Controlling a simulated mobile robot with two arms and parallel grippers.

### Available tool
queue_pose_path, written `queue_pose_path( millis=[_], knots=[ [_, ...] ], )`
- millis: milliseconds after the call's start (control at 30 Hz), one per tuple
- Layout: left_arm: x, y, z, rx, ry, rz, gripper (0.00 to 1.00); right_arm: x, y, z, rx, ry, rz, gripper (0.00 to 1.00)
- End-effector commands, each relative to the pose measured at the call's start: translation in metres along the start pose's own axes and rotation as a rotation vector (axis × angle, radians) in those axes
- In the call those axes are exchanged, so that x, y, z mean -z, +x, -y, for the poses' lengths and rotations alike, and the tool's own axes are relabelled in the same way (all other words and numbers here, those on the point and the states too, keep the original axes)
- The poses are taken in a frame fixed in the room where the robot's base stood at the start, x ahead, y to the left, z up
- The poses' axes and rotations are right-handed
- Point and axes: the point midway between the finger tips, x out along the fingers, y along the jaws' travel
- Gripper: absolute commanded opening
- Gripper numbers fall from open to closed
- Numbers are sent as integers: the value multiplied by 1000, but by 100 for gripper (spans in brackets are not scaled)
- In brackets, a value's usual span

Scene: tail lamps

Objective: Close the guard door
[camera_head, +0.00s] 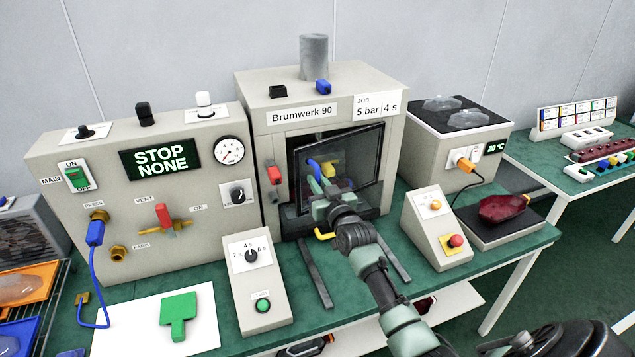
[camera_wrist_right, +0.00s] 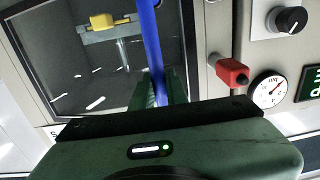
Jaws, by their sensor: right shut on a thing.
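The guard door (camera_head: 362,160) is a clear panel in a dark frame on the front of the Brumwerk 90 press (camera_head: 250,105). It stands across the press opening, its frame slanted against the housing; I cannot tell how wide a gap is left. The panel also fills the upper left of the right wrist view (camera_wrist_right: 60,65). A blue handle (camera_head: 314,167) is at the door's left part and shows as a long blue bar in the wrist view (camera_wrist_right: 150,45). My right gripper (camera_head: 322,187) is shut on the blue handle, hiding its lower part. My left gripper is not in view.
A red knob (camera_head: 274,175) sits on the press left of the door. Two dark rails (camera_head: 316,275) run forward below it. A timer box (camera_head: 256,285) stands front left, a button box (camera_head: 437,228) to the right. A green paddle (camera_head: 180,312) lies on white paper.

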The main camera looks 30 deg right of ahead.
Motion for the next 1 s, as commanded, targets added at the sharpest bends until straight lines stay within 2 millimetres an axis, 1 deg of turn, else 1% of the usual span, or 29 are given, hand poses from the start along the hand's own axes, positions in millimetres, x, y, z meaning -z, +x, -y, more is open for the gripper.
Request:
queue_pose_path(
  millis=[367, 467, 600, 700, 767, 800, 900, 933, 1000],
  knots=[
    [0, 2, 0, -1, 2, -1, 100, 0, 2, 0, 0, 0, -1, 0],
    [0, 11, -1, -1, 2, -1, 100, -2, 13, 4, 0, 2, -4, 0],
    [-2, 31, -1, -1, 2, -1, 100, -4, 40, 11, 0, 3, -5, 0],
    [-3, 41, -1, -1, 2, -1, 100, -3, 56, 13, 0, 1, -5, 0],
    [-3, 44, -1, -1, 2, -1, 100, -2, 62, 14, 0, 0, -4, 0],
    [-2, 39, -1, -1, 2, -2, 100, 0, 59, 14, 0, -1, -2, 0],
    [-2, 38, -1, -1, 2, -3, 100, 0, 59, 14, 0, -1, 0, 0],
    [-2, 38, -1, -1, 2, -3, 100, 0, 59, 14, 0, -1, 0, 20],
    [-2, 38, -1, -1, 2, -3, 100, 0, 58, 14, 0, 0, 0, 36]
  ],
)
